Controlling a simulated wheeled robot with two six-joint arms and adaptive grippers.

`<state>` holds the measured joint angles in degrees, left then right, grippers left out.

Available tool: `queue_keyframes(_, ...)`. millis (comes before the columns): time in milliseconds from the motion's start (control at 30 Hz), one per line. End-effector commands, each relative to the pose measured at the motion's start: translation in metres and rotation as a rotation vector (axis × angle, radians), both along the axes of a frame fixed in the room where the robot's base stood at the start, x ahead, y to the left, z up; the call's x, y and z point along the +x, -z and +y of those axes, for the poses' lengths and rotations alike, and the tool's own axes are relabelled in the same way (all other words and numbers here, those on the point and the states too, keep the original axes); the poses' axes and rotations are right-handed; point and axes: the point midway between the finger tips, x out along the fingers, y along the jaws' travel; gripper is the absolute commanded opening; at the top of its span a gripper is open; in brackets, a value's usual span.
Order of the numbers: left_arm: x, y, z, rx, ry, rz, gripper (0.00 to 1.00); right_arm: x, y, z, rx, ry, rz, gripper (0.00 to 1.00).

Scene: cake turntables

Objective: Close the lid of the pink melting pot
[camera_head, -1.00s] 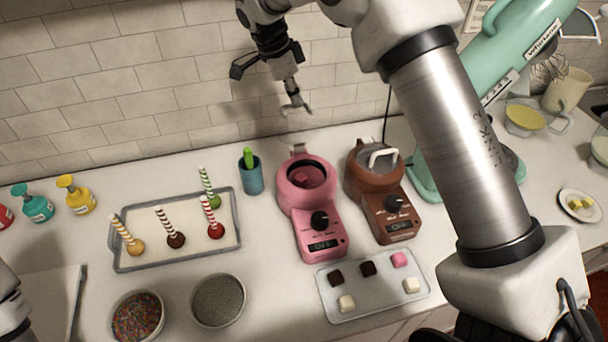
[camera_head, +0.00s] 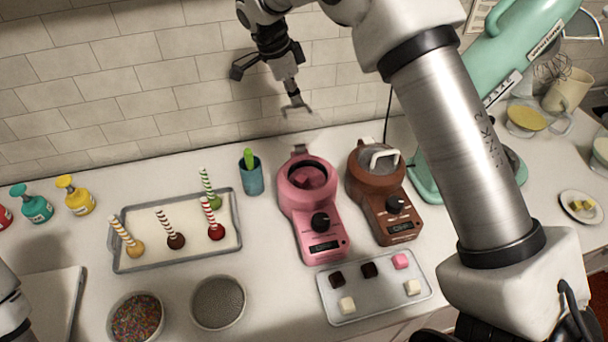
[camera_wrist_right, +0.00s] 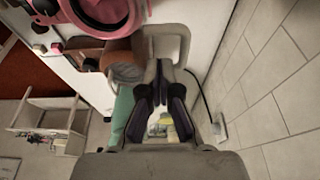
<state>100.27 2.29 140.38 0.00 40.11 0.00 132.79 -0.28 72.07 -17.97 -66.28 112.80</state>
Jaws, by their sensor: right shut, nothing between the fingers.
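The pink melting pot (camera_head: 296,215) stands on the counter near the wall, with its round mouth uncovered and pink pieces inside. A small greyish part (camera_head: 299,150) sticks up at its back rim; I cannot make out the lid clearly. My right gripper (camera_head: 297,106) is shut and empty, in the air above and behind the pot, near the tiled wall. It touches nothing that I can see. In the right wrist view, its dark fingers (camera_wrist_right: 167,95) show in the middle, and the pink pot (camera_wrist_right: 85,18) is at the upper left. My left gripper is out of view.
A brown melting pot (camera_head: 382,205) with a white-handled lid stands right of the pink one. A blue cup (camera_head: 252,180) is to the left, and a tray of cake pops (camera_head: 128,262) beyond it. A tray (camera_head: 375,302) with small blocks lies in front. A mint mixer (camera_head: 510,70) stands right.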

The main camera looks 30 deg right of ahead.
Motion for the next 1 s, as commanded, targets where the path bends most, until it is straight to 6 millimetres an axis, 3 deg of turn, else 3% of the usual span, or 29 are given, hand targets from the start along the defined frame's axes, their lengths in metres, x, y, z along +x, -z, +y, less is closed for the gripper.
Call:
queue_keyframes(200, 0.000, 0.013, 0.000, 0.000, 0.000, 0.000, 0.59, -0.020, 0.001, 0.006, -0.001, 0.000, 0.000, 0.00)
queue_keyframes(1000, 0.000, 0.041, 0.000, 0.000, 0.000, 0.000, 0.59, -0.069, 0.012, 0.018, -0.002, -0.001, 0.001, 0.00)
